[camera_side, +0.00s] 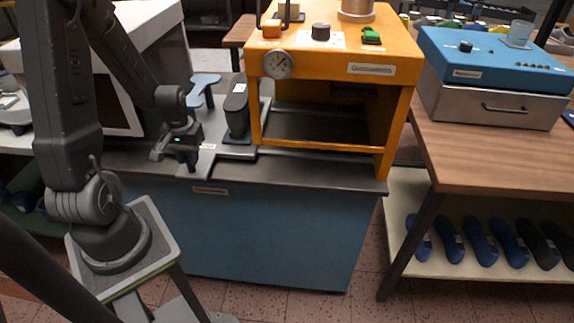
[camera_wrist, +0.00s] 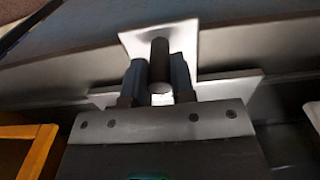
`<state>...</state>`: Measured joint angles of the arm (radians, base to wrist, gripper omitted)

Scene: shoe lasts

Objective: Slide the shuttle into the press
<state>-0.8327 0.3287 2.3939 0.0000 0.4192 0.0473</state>
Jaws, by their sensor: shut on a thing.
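The orange press (camera_side: 325,57) stands on the dark-topped blue bench, its frame open at the front with a dark bed inside. The shuttle (camera_side: 209,137), a grey metal plate, lies on the bench to the left of the press. A dark block-like form (camera_side: 237,112) stands by the shuttle, close to the press's left post. My gripper (camera_side: 178,158) is at the shuttle's near left part. In the wrist view my gripper (camera_wrist: 159,88) is shut on the shuttle's dark upright handle (camera_wrist: 159,56), one finger on each side. The handle's foot is hidden behind the fingers.
A pale blue sole-shaped piece (camera_side: 203,86) stands behind the shuttle. A white machine (camera_side: 150,70) is at the back left. A blue-lidded metal box (camera_side: 490,85) sits on the wooden table at right. The bench's front edge (camera_side: 290,180) runs close by.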

